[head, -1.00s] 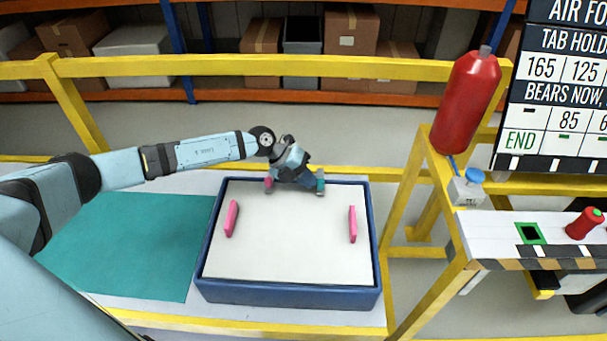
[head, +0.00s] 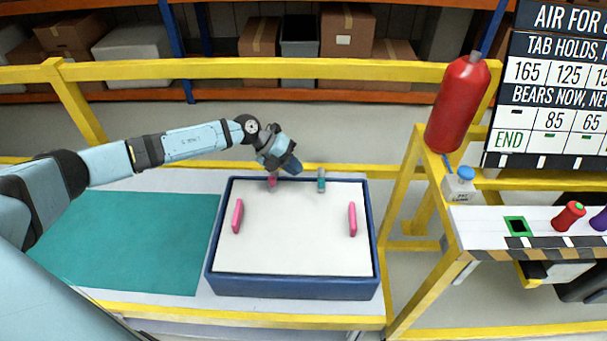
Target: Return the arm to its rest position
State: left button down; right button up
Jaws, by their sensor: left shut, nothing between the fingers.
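My left arm (head: 190,141) reaches in from the left, over the work table. Its gripper (head: 293,167) is shut and empty, just above the far edge of a blue-rimmed box (head: 290,286) with a white top. It points down and to the right. Longer pink bars stand near the box's left (head: 238,216) and right (head: 352,219) sides. My right gripper is out of view.
A teal mat (head: 125,240) lies left of the box. A yellow rail (head: 300,70) runs behind. On the right are a yellow frame (head: 405,200), a red cylinder (head: 463,105), a white shelf (head: 485,222) with a red spool (head: 568,216), and a sign board (head: 560,85).

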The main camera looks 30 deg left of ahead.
pick_arm(q)
jog(key=s+d+r+n+t, duration=0.3)
jog(key=d+r+n+t, duration=0.2)
jog(key=d+n+t, duration=0.2)
jog(key=s+d+r+n+t, duration=0.3)
jog(key=d+r+n+t, duration=0.2)
jog(key=d+n+t, duration=0.15)
jog(key=s+a+f+n+g+y, duration=0.35)
jog(key=s+n, duration=0.25)
jog(key=s, duration=0.4)
jog(key=s+a+f+n+g+y, duration=0.2)
jog(key=s+n+g, duration=0.35)
jog(key=s, duration=0.45)
jog(key=s+a+f+n+g+y, duration=0.2)
jog(key=s+a+n+g+y, duration=0.3)
jog(key=s, duration=0.6)
jog(key=w+d+f+t+h+p, duration=0.4)
jog(key=w+d+f+t+p, duration=0.1)
jog(key=d+t+p, duration=0.3)
jog(key=shift+w+d+f+p, duration=0.25)
jog(key=shift+w+p, duration=0.2)
jog(key=shift+w, duration=0.35)
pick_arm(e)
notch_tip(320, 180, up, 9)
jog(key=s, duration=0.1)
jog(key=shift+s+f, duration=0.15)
